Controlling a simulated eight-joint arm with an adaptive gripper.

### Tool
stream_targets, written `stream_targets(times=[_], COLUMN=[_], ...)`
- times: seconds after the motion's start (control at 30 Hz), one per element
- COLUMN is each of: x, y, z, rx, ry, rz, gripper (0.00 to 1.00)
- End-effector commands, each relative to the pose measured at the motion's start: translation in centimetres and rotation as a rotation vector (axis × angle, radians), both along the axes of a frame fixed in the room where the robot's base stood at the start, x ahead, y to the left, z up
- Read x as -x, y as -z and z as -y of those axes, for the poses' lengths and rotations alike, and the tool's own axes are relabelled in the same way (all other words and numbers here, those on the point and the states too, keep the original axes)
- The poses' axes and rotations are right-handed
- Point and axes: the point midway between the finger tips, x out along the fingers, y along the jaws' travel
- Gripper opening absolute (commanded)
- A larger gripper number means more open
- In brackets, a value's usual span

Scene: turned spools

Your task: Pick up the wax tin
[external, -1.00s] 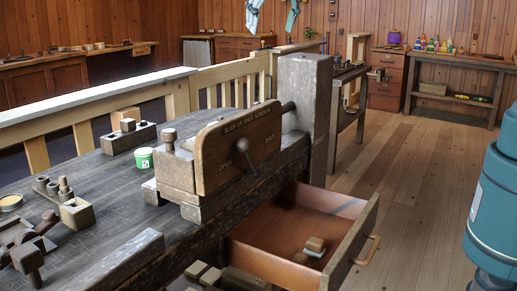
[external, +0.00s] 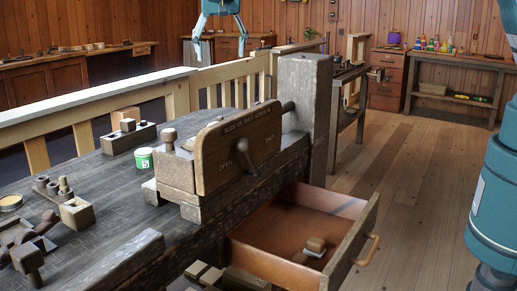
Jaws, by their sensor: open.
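A shallow round tin with yellowish contents (external: 11,202) sits at the left edge of the dark workbench; it looks like the wax tin. A green and white round tin marked 5 (external: 144,158) stands farther back on the bench, left of the wooden vise. My gripper (external: 220,44) shows at the top of the external view, its two fingers spread wide and nothing between them. It is up in the air, well apart from both tins.
The vise (external: 238,148) and a thick post (external: 304,110) rise at the bench's right end. Wooden blocks (external: 77,214) and a mallet-like piece (external: 27,260) crowd the left front. An open drawer (external: 290,235) juts out below. A railing (external: 95,103) runs behind.

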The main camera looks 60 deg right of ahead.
Motion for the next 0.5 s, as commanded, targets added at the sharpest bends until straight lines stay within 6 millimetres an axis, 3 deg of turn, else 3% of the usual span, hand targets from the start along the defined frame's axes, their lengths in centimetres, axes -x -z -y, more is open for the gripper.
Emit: stream_targets(times=[0.1, 0.27, 0.5], x=[-0.7, -0.6, -0.6], y=[0.8, 4.5, 11.1], z=[-0.7, -0.6, -0.6], rx=[0.004, 0.003, 0.003], ry=[0.016, 0.015, 0.015], rz=[0.001, 0.001, 0.001], gripper=[0.69, 0.69, 0.69])
